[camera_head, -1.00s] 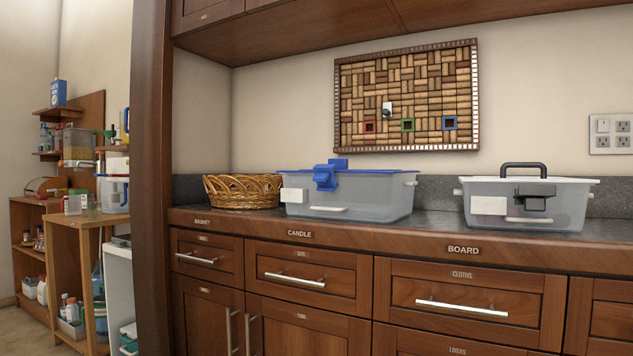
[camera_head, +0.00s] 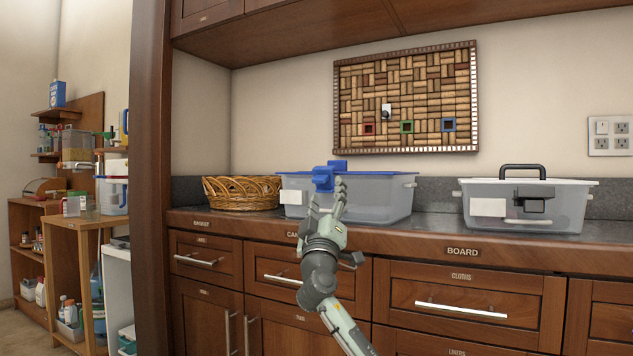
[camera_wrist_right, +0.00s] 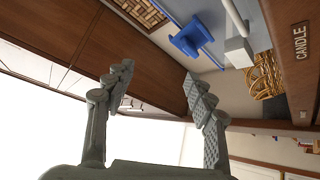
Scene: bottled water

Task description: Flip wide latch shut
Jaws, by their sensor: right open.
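A clear box (camera_head: 385,203) with a blue lid stands on the counter. A wide blue latch (camera_head: 321,178) sits at the front of its lid; its lower part is partly hidden behind my right gripper. The latch also shows near the top of the right wrist view (camera_wrist_right: 190,37). My right gripper (camera_head: 328,194) is open and empty, its fingers pointing up in front of the box, just below and beside the latch. In the wrist view the two fingers (camera_wrist_right: 158,72) are spread apart, and the latch appears beyond them without visible contact. My left gripper is not in view.
A wicker basket (camera_head: 241,192) stands left of the box. A second clear box (camera_head: 548,206) with a dark latch and handle stands to the right. Free counter (camera_head: 437,220) lies between the boxes. Drawers with bar handles (camera_head: 461,309) line the front below.

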